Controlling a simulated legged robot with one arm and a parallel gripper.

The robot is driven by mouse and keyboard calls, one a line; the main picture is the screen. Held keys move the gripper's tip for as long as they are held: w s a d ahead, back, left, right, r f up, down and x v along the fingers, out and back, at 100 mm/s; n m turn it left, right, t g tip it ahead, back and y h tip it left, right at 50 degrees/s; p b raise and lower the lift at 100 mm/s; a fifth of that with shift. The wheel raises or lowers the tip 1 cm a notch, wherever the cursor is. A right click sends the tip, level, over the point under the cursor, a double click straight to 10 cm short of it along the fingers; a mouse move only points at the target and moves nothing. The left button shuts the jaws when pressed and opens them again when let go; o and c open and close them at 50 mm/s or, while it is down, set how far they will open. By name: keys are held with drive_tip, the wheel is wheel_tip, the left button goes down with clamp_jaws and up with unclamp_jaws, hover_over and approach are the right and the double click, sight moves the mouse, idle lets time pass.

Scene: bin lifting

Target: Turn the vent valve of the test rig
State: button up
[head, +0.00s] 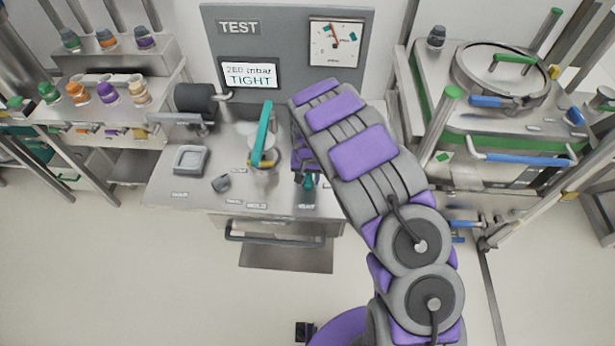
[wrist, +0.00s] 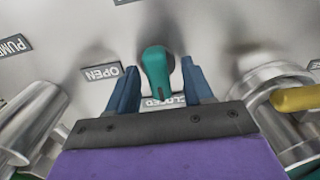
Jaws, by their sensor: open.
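The test rig (head: 218,204) has a back panel with a display reading about 260 mbar and "TIGHT". Its vent valve handle is teal; in the wrist view the handle (wrist: 155,68) points down at a label that appears to read "CLOSED", partly hidden. The "OPEN" label (wrist: 101,72) is to its left. My gripper (wrist: 160,72) is open, with one blue finger on each side of the handle and visible gaps between. In the head view my gripper (head: 305,168) is over the right part of the rig's top, and my arm hides some of it.
A teal clamp lever (head: 263,135) stands left of my gripper. A metal cylinder with a yellow part (wrist: 296,98) is close on the right in the wrist view. A dial gauge (head: 335,44) is on the panel. A lidded vessel (head: 500,75) stands at right; shelves with coloured caps at left.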

drive_tip(key=shift+d, duration=0.1)
clamp_jaws()
idle(0.4)
drive_tip(key=shift+m, duration=0.3)
drive_tip(key=m, duration=0.3)
drive_tip(key=shift+m, duration=0.3)
drive_tip(key=m, duration=0.4)
drive_tip(key=shift+m, duration=0.3)
drive_tip(key=m, duration=0.9)
drive_tip(key=shift+w+r+b, duration=0.1)
drive_tip(key=shift+b, duration=0.25)
